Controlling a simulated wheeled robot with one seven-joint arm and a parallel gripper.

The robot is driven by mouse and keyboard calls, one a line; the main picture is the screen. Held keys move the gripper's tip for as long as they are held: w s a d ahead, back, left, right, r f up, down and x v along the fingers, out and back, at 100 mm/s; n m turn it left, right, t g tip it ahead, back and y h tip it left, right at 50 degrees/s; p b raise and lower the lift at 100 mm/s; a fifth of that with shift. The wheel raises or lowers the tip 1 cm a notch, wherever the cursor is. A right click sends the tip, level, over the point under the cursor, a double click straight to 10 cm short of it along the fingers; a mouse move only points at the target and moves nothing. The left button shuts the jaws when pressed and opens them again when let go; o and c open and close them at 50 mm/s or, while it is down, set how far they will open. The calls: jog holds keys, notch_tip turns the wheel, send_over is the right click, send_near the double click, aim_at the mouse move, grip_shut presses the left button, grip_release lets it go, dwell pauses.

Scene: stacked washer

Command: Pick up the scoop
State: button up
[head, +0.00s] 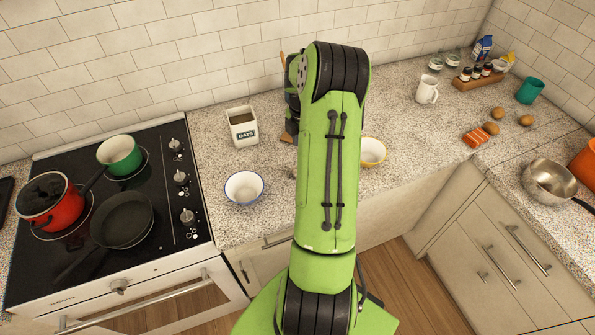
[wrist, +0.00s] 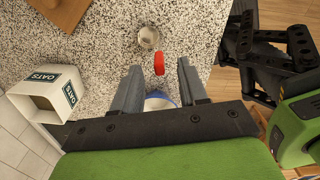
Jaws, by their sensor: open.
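In the wrist view a small round metallic cup (wrist: 148,37) lies on the speckled counter, with a red oval piece (wrist: 159,62) just below it in the picture. Together they look like the scoop's bowl and handle, though the join between them is hard to make out. My gripper (wrist: 159,67) is open. Its two grey fingers stand apart, with the red piece showing between their tips; nothing is held. I cannot tell the height of the fingers above the counter. In the head view my green arm hides the scoop and the fingertips.
An oats box (head: 243,126) stands on the counter, left of my arm. A blue-rimmed bowl (head: 244,188) is in front of it, and a yellow-rimmed bowl (head: 372,152) sits right of my arm. A stove (head: 165,215) with pots is at left.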

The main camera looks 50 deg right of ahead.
notch_tip(320, 180, down, 5)
jog(key=shift+p, duration=0.35)
grip_shut()
